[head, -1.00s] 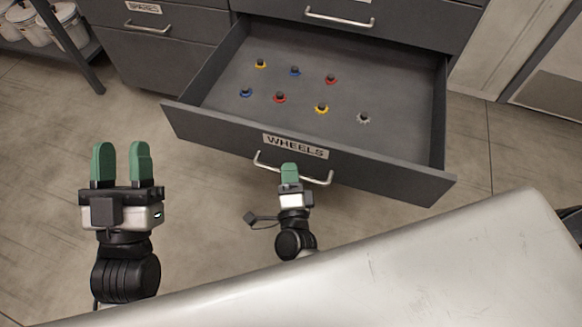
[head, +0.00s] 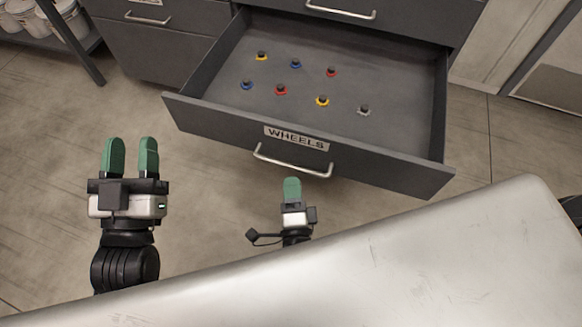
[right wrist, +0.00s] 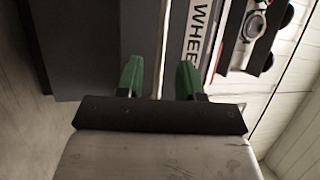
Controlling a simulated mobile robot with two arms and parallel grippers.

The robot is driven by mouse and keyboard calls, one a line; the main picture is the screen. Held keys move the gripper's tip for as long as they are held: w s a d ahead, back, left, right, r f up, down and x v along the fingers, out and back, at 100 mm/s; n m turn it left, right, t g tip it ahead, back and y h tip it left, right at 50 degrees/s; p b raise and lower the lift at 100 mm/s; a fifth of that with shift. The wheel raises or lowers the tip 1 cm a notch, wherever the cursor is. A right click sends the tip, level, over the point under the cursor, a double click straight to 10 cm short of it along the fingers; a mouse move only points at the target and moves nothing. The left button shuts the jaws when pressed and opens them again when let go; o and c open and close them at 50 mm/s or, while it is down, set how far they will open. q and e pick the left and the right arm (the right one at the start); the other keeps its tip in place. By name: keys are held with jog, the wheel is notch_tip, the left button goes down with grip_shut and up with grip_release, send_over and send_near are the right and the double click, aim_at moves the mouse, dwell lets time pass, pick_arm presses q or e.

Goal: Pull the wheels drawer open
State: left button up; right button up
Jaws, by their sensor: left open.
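The wheels drawer (head: 400,176) is pulled far out of the dark cabinet in the head view. Its front bears a WHEELS label (head: 296,138) and a silver bar handle (head: 292,163). My right gripper (head: 291,188) is in front of the handle, apart from it. In the right wrist view, the right gripper's green fingers (right wrist: 159,80) are spread, with the handle (right wrist: 163,45) showing between and beyond them and part of the label (right wrist: 196,35) to the right. My left gripper (head: 132,157) is open and empty, left of the drawer's front.
Several small wheel-like pieces with coloured rims (head: 281,90) lie spread on the drawer floor. Another drawer with a handle (head: 341,12) is above. A pale metal surface (head: 400,260) fills the foreground. Floor is clear left of the drawer; a shelf with white buckets (head: 25,22) stands at far left.

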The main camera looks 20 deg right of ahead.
pick_arm(q)
jog(key=shift+w+a+f+g+y, duration=0.1)
jog(key=shift+w+f+g+y, duration=0.1)
jog(key=shift+f+g, duration=0.2)
jog(key=shift+w+f+g+y, duration=0.1)
jog(key=shift+f+g+y, duration=0.15)
jog(key=shift+f, duration=0.2)
pick_arm(e)
jog(key=v, duration=0.5)
jog(key=shift+s, duration=0.1)
